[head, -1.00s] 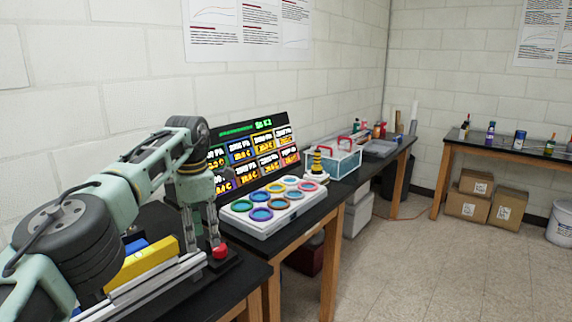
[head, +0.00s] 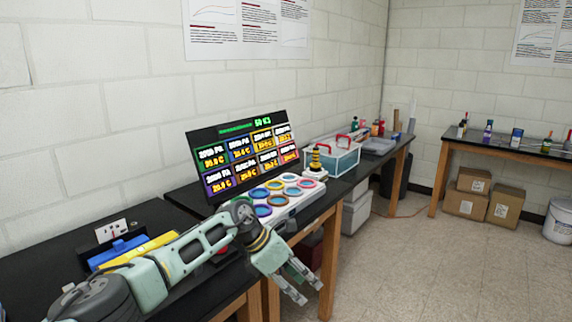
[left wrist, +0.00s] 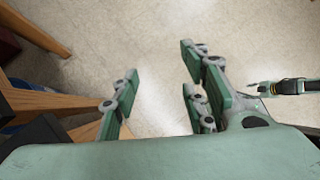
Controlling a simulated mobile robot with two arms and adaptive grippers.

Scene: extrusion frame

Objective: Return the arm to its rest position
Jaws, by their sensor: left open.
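My left arm reaches in from the left in the head view, low over the near black bench. My left gripper (head: 296,284) hangs beyond the bench's front edge, pointing down and right over the floor. It is open and empty; the left wrist view shows its spread fingers (left wrist: 160,98) with bare floor between them. What looks like my right arm's end (left wrist: 285,87) shows at the right edge of the left wrist view, too small to tell its jaws.
The near black bench (head: 165,216) holds a yellow block (head: 140,249) and a blue item (head: 118,250), partly behind my arm. Behind stand a tray of coloured round wells (head: 285,195) and a display panel (head: 245,155). Wooden bench legs (head: 329,262) are close to the gripper.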

